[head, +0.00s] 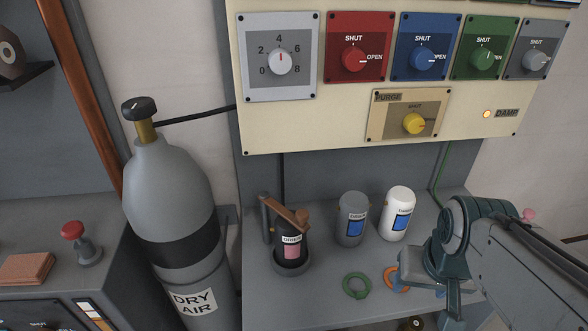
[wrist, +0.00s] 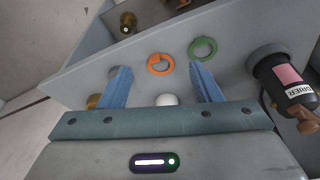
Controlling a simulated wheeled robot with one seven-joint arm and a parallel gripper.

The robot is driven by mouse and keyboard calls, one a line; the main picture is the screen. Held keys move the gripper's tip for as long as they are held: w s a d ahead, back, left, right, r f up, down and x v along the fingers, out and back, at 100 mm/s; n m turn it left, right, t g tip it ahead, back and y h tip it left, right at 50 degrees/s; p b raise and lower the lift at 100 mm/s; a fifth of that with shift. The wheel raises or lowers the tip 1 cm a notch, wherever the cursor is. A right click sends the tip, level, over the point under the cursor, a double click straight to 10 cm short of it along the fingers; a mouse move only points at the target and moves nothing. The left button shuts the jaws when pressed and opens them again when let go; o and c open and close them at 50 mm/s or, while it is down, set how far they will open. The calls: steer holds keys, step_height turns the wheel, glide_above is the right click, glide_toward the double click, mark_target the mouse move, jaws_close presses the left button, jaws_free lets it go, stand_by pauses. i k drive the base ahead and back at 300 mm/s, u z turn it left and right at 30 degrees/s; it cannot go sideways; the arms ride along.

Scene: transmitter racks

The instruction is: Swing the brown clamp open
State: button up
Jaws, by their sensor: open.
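The brown clamp (head: 287,212) lies slantwise across the top of the black drier canister (head: 291,246), which has a pink label and sits in a round grey holder. In the wrist view the clamp (wrist: 307,126) is partly cut off at the right edge, beside the drier (wrist: 285,82). My gripper (wrist: 160,78) is open and empty, its two blue fingers apart. In the head view it is at the lower right, well to the right of the clamp, with its fingers partly hidden.
A grey canister (head: 352,220) and a white canister (head: 397,214) stand between the drier and my arm. A green ring (head: 356,285) and an orange ring (head: 397,279) lie in front. A dry air cylinder (head: 176,200) stands left. The valve panel (head: 350,125) overhangs the shelf.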

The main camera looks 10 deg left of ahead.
mark_target(299, 219)
steer(key=k, duration=0.5)
steer(key=z, duration=1)
steer(key=i, duration=0.65)
steer(key=u, duration=1.15)
